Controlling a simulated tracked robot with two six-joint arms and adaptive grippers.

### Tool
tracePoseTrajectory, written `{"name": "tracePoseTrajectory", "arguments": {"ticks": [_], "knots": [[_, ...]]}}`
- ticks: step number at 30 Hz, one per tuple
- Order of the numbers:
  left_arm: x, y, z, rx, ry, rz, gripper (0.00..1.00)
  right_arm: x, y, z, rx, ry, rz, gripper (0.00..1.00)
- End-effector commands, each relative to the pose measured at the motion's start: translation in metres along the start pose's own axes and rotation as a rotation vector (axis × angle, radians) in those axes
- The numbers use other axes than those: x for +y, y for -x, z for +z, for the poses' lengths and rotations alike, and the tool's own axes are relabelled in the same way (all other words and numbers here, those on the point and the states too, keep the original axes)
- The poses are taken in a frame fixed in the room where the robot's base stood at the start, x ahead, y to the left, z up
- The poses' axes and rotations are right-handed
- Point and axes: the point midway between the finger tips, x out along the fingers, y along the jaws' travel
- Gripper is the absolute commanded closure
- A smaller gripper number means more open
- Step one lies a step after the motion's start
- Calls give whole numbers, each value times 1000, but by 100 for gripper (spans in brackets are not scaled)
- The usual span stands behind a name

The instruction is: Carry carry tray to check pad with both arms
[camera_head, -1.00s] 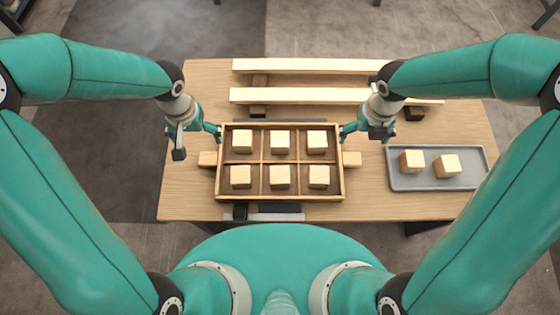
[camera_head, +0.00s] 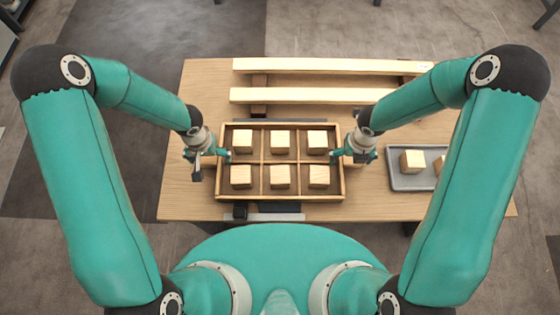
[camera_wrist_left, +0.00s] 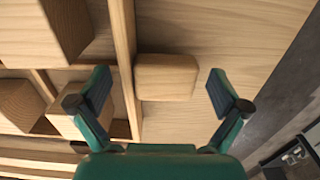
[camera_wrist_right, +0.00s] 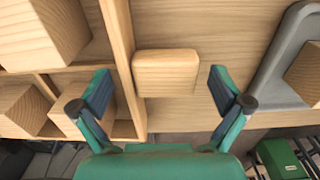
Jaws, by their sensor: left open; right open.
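The carry tray (camera_head: 280,198) is a wooden divided box on the table, with a light wooden block in each compartment. My left gripper (camera_head: 223,157) is open at its left end. In the left wrist view the left handle (camera_wrist_left: 166,77) lies between the spread fingers, with gaps on both sides. My right gripper (camera_head: 338,156) is open at the right end. The right handle (camera_wrist_right: 166,72) shows between its spread fingers, also ungripped. I cannot clearly identify the check pad; dark and grey strips show at the tray's edges.
A grey tray (camera_head: 400,185) with two blocks (camera_head: 412,161) stands right of the carry tray, partly behind my right arm. Two long pale beams (camera_head: 320,65) lie on dark supports at the back. A grey bar (camera_head: 275,217) lies at the table's front edge.

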Motion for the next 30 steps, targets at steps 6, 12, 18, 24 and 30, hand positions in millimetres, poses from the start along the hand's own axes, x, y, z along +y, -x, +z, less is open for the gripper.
{"name": "tracePoseTrajectory", "arguments": {"ticks": [6,12,18,24,30], "knots": [[0,0,0,0,0,0,5,0,0,0,0,0,0,5],[0,0,0,0,1,0,38,0,0,0,0,0,0,38],[0,0,0,0,1,0,72,0,0,0,0,0,0,72],[0,0,0,0,1,0,83,0,1,0,0,1,0,83],[0,4,0,1,2,0,83,0,4,1,-2,1,-1,83]]}}
